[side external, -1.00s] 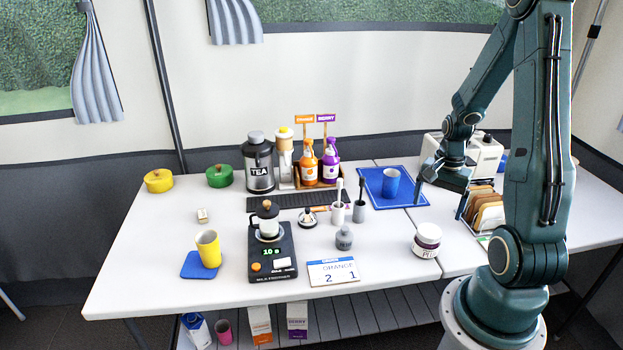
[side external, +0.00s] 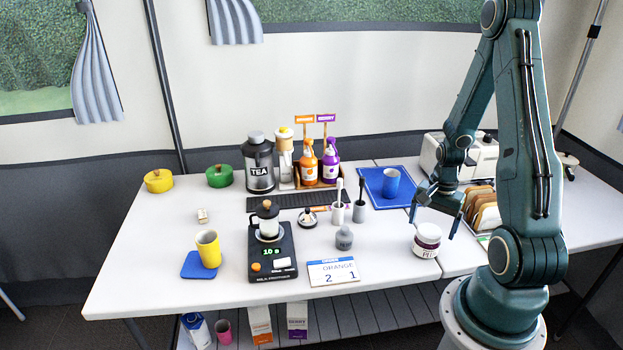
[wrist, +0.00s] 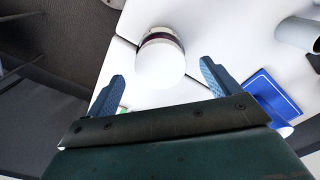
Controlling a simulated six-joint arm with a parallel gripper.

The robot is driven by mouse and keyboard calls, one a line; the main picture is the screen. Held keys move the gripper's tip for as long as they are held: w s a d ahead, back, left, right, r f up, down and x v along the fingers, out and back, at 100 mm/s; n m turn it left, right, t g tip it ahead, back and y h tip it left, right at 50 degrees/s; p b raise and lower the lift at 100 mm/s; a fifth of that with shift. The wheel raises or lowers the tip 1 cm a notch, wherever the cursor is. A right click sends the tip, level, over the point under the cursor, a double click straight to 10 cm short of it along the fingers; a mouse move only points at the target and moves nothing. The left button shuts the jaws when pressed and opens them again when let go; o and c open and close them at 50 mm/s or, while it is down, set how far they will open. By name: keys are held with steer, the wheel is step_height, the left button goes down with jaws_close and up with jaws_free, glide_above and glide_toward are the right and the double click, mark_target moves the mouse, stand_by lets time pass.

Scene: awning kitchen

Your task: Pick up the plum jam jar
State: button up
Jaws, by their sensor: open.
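The plum jam jar (side external: 427,240) is a short jar with a white lid and a dark band. It stands upright on the white table near the front edge. My gripper (side external: 432,222) is open and empty, just above and behind the jar in the side view. In the wrist view the jar (wrist: 160,58) shows mostly its white lid, beyond and between the two blue fingers of my gripper (wrist: 163,85). The fingers appear apart from the jar.
A blue cup (side external: 391,183) stands on a blue mat (side external: 409,199) behind the jar. A rack of brown slices (side external: 484,208) is to the right. The table around the jar is clear.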

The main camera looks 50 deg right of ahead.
mark_target(430, 231)
steer(key=shift+a+f, duration=0.1)
steer(key=shift+f, duration=2.45)
steer(key=c, duration=1.2)
steer(key=shift+r, duration=0.1)
step_height(430, 231, up, 20)
steer(key=shift+f, duration=0.1)
